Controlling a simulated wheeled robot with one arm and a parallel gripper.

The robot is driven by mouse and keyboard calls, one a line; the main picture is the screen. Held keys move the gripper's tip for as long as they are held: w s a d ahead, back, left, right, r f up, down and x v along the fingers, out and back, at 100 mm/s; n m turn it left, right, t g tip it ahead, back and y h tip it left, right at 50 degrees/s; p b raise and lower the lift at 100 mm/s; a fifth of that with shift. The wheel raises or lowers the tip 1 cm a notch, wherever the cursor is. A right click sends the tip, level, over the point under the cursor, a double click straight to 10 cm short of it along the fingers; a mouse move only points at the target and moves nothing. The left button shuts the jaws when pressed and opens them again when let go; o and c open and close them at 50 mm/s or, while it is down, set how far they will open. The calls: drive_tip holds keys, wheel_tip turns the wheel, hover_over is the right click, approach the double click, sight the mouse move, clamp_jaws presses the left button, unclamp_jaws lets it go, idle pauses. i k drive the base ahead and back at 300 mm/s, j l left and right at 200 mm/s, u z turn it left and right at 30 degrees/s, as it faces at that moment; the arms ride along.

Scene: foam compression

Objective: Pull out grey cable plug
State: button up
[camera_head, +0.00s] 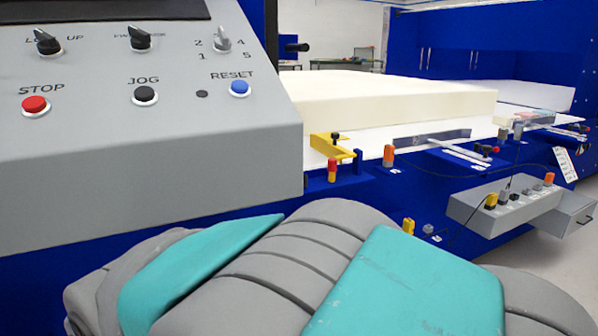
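A grey connector box (505,207) is mounted on the blue machine's front at the right. Its top holds a yellow plug (491,201), a small grey plug (504,196), a dark plug (514,198) and an orange plug (549,179). A thin black cable rises from near the grey plug. Another small grey piece (428,229) sits beside a yellow plug (408,226) low on the machine's front. The plugs are too small to tell how they are seated. My gripper is not in view; grey and teal parts of my own body fill the bottom.
A grey control panel (150,150) with knobs and buttons stands close at the left. A pale foam block (400,97) lies on the machine bed. Clamps, an orange plug (389,154) and a red knob (332,170) line its edge. Floor at the lower right is clear.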

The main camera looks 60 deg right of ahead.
sight(503, 194)
drive_tip(key=z, duration=3.3)
drive_tip(key=i+l+u, duration=0.1)
drive_tip(key=i+l, duration=0.3)
drive_tip(key=i+l+u, duration=0.1)
drive_tip(key=i+l, duration=0.8)
drive_tip(key=i+l+u, duration=0.15)
drive_tip(key=i+l, duration=0.3)
drive_tip(key=i+l+u, duration=0.1)
drive_tip(key=i+l, duration=0.25)
drive_tip(key=l, duration=0.25)
drive_tip(key=i+l+u, duration=0.1)
drive_tip(key=i+l, duration=0.3)
drive_tip(key=l, duration=0.15)
